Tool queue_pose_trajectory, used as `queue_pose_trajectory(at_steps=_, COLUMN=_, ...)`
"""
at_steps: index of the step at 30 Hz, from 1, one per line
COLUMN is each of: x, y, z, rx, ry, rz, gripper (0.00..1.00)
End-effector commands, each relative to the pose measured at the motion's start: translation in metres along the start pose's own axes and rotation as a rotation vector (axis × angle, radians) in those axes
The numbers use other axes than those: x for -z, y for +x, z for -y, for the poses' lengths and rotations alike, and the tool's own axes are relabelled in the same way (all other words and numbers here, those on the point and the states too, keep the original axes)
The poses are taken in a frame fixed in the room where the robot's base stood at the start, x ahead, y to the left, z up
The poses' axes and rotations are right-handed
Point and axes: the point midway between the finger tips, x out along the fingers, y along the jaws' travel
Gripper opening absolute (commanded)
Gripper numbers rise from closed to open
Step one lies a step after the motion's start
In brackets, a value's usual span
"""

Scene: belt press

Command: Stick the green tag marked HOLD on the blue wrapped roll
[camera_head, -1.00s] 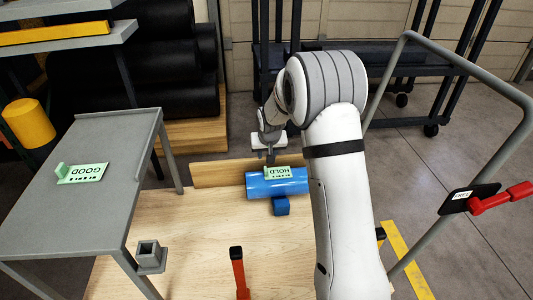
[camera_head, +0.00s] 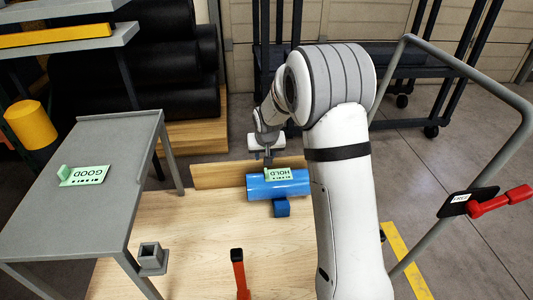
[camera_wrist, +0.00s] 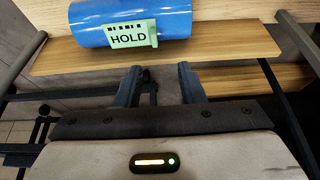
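The green tag marked HOLD (camera_head: 278,174) lies against the upper side of the blue wrapped roll (camera_head: 293,188). In the wrist view the HOLD tag (camera_wrist: 130,36) sits flat on the blue roll (camera_wrist: 174,22), its lettering and small raised tab facing the camera. My gripper (camera_head: 268,158) is just behind the roll in the head view. In the wrist view my gripper's fingers (camera_wrist: 160,85) are spread apart with nothing between them, and the tag is clear of both fingertips.
The roll rests on a wooden bench (camera_head: 190,225) with a small blue block (camera_head: 282,208) in front. A grey table (camera_head: 110,215) at left holds a green GOOD tag (camera_head: 83,175). A grey rail (camera_head: 470,75) with a red handle (camera_head: 500,201) stands at right.

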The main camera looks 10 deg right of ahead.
Motion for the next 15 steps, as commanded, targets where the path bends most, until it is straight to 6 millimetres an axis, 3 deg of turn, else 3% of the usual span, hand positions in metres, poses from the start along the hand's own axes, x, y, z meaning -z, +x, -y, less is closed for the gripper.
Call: queue_pose_trajectory(at_steps=15, x=-0.015, y=-0.023, z=0.016, rx=0.0, ry=0.0, rz=0.0, gripper=0.35)
